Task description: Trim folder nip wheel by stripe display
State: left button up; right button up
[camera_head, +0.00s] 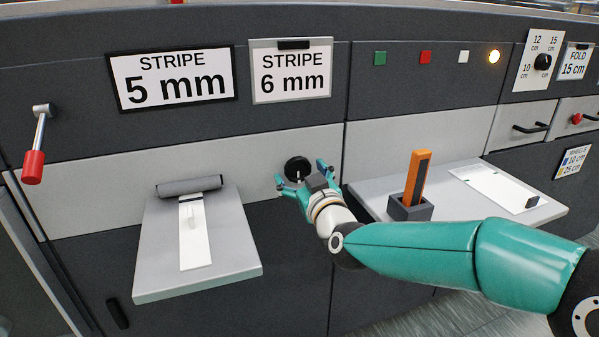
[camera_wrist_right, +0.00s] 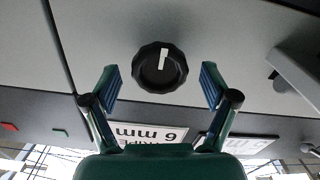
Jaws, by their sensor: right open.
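The folder's nip knob (camera_head: 297,168) is a round black dial with a white pointer line on the grey panel. It also shows in the right wrist view (camera_wrist_right: 160,68), between the spread fingers and apart from both. My right gripper (camera_head: 305,171) is open in front of it; the wrist view shows the two fingertips (camera_wrist_right: 162,85). The stripe display (camera_head: 175,78) reads "STRIPE 5 mm". A card to its right (camera_head: 291,70) reads "STRIPE 6 mm". My left gripper is not in view.
A tray (camera_head: 240,257) with a roller (camera_head: 190,186) and white strip juts out at left. A red-handled lever (camera_head: 33,166) hangs at far left. A right shelf (camera_head: 376,194) bears an orange tool (camera_head: 417,178) in a dark holder. A lit lamp (camera_head: 494,57) is at upper right.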

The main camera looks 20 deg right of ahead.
jog(key=shift+w, duration=0.7)
jog(key=c, duration=1.2)
jog(key=shift+o, duration=0.2)
jog(key=shift+f+m+b, duration=0.1)
jog(key=shift+m+b, duration=0.85)
jog(key=shift+m, duration=0.05)
jog(key=shift+m+b, duration=0.85)
jog(key=shift+m, duration=0.35)
jog(key=shift+m+b, duration=1.25)
jog(key=shift+m, duration=0.95)
